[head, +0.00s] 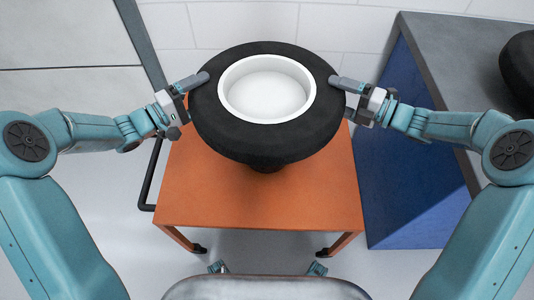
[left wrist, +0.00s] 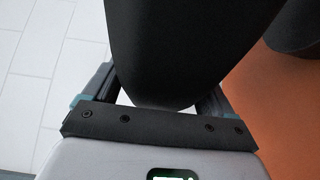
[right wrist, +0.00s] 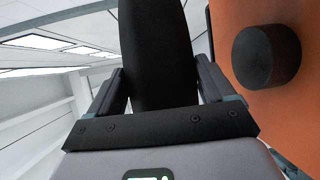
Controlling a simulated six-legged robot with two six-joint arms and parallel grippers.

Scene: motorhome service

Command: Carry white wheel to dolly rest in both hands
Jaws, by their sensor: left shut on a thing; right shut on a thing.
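The white wheel (head: 310,96) with its black tyre (head: 265,146) lies flat above the orange dolly (head: 200,195) in the head view. My left gripper (head: 192,84) is shut on the tyre's left side, and my right gripper (head: 347,86) is shut on its right side. The tyre sits between the fingers in the left wrist view (left wrist: 175,50) and the right wrist view (right wrist: 155,50). A black round rest (right wrist: 266,55) stands on the dolly in the right wrist view. In the head view the wheel hides most of it; whether they touch is unclear.
A grey-topped bench (head: 440,50) with a blue side stands close on the right, with another black tyre (head: 520,70) on it. The dolly has a black handle (head: 149,175) at its left. A white tiled wall is behind. Pale floor is open at the left.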

